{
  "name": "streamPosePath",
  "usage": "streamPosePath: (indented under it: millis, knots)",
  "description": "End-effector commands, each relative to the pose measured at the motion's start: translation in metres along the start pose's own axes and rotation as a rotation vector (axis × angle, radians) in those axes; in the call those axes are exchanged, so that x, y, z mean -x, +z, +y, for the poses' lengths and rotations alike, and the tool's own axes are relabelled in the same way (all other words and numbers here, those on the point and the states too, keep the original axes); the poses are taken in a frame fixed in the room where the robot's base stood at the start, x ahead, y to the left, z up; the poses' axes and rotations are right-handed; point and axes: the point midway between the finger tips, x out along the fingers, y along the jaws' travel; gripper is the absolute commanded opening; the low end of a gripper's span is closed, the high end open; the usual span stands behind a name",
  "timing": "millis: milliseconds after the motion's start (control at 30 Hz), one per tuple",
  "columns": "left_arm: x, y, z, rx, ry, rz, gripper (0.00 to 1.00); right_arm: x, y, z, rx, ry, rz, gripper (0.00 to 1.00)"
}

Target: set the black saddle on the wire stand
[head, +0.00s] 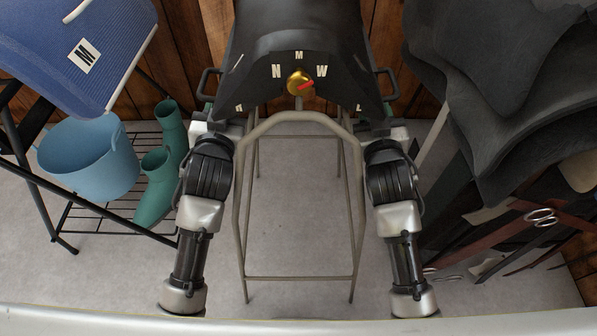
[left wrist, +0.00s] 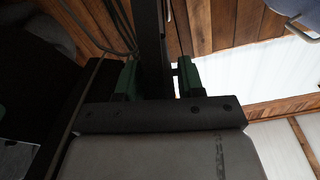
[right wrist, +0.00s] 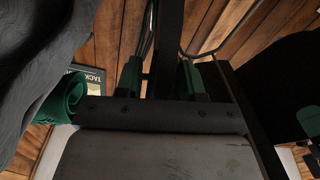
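The black saddle (head: 296,42) is at the top middle of the head view. Its front edge has the letters N, M and W and a gold dial with a red pointer. The wire stand (head: 300,278) stands upright on the floor. Its front arch shows just below the saddle, and the saddle hides its rear top. I cannot tell whether they touch. My left gripper (left wrist: 158,75) and right gripper (right wrist: 160,78) are at the saddle's two sides. In each wrist view a dark bar, apparently the saddle's side handle, fills the space between the green fingers.
At left a blue pad (head: 60,40) hangs on a black rack above a blue bucket (head: 88,165) and green boots (head: 160,180). At right, dark grey pads (head: 510,80) and straps crowd close to my right arm. A wooden wall is behind. The floor between the stand's legs is clear.

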Motion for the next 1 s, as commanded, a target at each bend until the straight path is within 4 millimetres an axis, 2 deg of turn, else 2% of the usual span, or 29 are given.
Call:
streamPosePath:
  millis: [33,300,667,767,1000]
  knots:
    - [0.0,0.0,0.0,0.0,0.0,0.0,0.38,0.0,0.0,0.0,0.0,0.0,0.0,0.38]
    - [0.0,0.0,0.0,0.0,0.0,0.0,0.8,0.0,0.0,0.0,0.0,0.0,0.0,0.38]
    - [0.004,0.0,0.0,0.0,0.0,-0.001,0.81,0.0,0.0,0.0,0.0,0.0,0.0,0.38]
    - [0.014,0.001,0.0,0.001,0.001,-0.001,0.81,0.0,0.0,0.0,0.0,0.0,0.0,0.38]
    - [0.052,0.001,0.0,0.001,0.001,-0.002,0.81,0.0,0.0,0.0,0.0,0.0,0.0,0.38]
